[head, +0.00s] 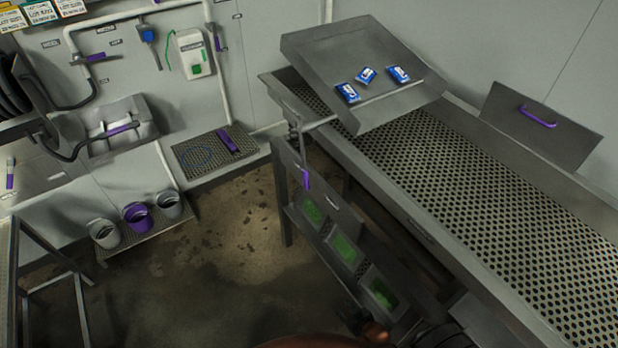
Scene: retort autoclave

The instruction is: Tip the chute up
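The chute (318,52) is a grey metal tray with raised sides at the top centre, over the far end of a perforated conveyor bed. It looks tilted, its lower lip toward the bed. Three blue-and-white packets (366,75) lie in it. A thin lever with a purple grip (306,180) hangs beside the bed's left corner, below the chute. My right gripper (437,333) shows only as a dark part at the bottom edge, well apart from the chute and lever. Its fingers cannot be made out.
The perforated bed (470,190) is bare and runs to the lower right. Green-bottomed bins (345,250) line its near side. A panel with a purple handle (538,117) stands behind it. Three buckets (137,216) stand on a low rack at left. The floor between is clear.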

